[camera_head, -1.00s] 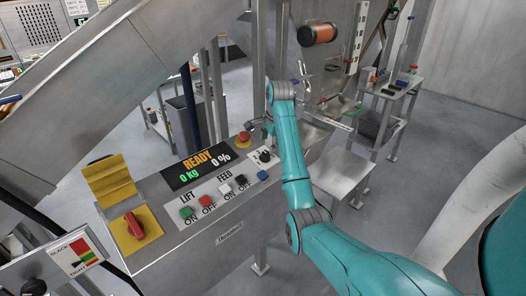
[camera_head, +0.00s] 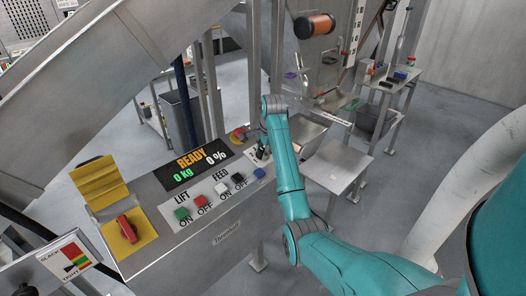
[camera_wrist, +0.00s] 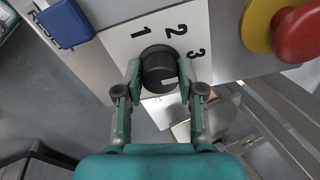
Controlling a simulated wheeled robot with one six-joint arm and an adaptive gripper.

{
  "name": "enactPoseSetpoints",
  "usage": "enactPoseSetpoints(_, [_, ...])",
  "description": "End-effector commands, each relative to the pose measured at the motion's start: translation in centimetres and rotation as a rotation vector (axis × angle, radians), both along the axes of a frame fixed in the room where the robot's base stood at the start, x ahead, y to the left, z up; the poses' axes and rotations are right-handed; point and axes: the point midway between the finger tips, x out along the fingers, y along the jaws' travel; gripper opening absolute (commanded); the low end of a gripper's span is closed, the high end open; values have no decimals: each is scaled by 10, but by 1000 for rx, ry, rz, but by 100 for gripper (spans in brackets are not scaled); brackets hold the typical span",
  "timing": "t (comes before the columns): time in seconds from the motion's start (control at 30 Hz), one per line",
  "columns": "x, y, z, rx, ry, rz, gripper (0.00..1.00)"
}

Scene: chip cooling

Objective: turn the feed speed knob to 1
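The feed speed knob (camera_wrist: 158,68) is black and round, on a white plate (camera_wrist: 118,42) marked 1, 2 and 3. In the wrist view a pale mark shows on its lower right part; I cannot tell which number it points to. My gripper (camera_wrist: 159,72) has one finger at each side of the knob, the fingers apart and very close to its sides. I cannot tell whether they touch it. In the head view my gripper (camera_head: 262,153) is down at the panel's right end, and the arm and gripper mostly hide the knob.
A blue button (camera_wrist: 68,22) lies left of the knob and a red emergency stop (camera_wrist: 298,32) on a yellow base lies right. The head view shows a display (camera_head: 198,163) reading READY, 0 kg, 0 %. A red switch (camera_head: 127,229) sits on yellow at the panel's left.

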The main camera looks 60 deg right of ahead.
Motion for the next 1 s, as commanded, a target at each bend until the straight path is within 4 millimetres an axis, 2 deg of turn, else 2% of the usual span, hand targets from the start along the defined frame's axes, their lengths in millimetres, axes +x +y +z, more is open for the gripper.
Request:
enactPoseSetpoints(0.03, [0, 0, 0, 0, 0, 0, 11])
enactPoseSetpoints(0.07, [0, 0, 0, 0, 0, 0, 3])
enactPoseSetpoints(0.47, [0, 0, 0, -17, 4, 56, 3])
enactPoseSetpoints(0.67, [0, 0, 0, -53, 12, 176, 3])
enactPoseSetpoints(1.0, [1, 0, 0, -143, 34, 477, 3])
